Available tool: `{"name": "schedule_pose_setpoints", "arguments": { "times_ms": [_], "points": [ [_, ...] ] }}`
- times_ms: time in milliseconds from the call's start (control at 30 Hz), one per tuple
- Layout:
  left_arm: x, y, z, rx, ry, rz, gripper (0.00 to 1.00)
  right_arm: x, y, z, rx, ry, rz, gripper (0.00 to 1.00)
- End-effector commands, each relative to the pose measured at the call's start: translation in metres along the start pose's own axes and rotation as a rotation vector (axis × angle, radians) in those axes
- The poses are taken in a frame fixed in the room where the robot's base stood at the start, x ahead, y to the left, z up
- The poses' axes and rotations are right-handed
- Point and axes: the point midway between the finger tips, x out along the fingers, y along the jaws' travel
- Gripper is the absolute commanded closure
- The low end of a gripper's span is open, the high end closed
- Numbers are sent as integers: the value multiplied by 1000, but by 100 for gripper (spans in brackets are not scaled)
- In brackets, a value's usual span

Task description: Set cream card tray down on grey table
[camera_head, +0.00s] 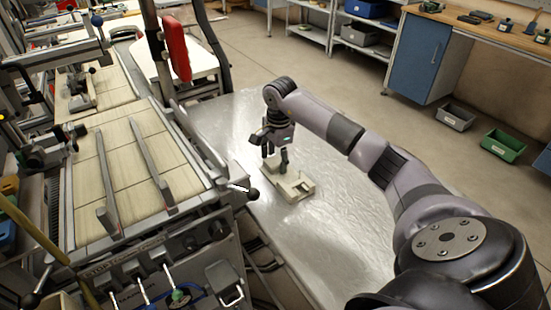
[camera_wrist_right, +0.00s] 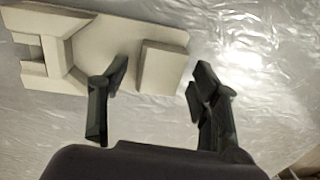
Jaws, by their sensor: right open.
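The cream card tray (camera_head: 292,186) rests on the grey table (camera_head: 340,225), which looks covered in shiny film. My right gripper (camera_head: 275,161) is just above and behind the tray in the head view, fingers pointing down. In the right wrist view, the tray (camera_wrist_right: 128,28) lies at the upper left, with a notched left end and a raised block. The right gripper (camera_wrist_right: 155,95) is open there, its fingers spread near the tray's block with nothing clearly held between them. My left gripper is not in view.
A machine with slatted beds (camera_head: 120,165) and levers stands close along the table's left side. Grey (camera_head: 455,117) and green (camera_head: 503,145) bins sit on the floor near a blue cabinet (camera_head: 420,55). The table's front part is clear.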

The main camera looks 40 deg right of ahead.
Motion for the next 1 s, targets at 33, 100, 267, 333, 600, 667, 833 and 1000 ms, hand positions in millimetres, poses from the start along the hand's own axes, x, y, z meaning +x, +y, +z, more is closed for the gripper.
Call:
{"name": "schedule_pose_setpoints", "arguments": {
  "times_ms": [33, 100, 267, 333, 600, 667, 833, 1000],
  "points": [
    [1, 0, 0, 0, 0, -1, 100, -5, -1, 0, 0, 1, -3, 43],
    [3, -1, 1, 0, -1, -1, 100, -14, -1, 0, -1, 0, -5, 43],
    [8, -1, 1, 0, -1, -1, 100, -46, -1, -1, -1, 2, -7, 43],
    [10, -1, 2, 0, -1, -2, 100, -62, -2, -1, 1, 1, -7, 43],
    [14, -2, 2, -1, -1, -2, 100, -108, -1, 0, 1, 1, -3, 43],
    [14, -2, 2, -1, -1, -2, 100, -113, -1, 0, 1, 0, -3, 43],
    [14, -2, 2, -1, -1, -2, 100, -118, 0, 0, 0, 0, 1, 43],
    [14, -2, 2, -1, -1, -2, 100, -118, 0, 0, 0, 0, 0, 43]
  ]
}}
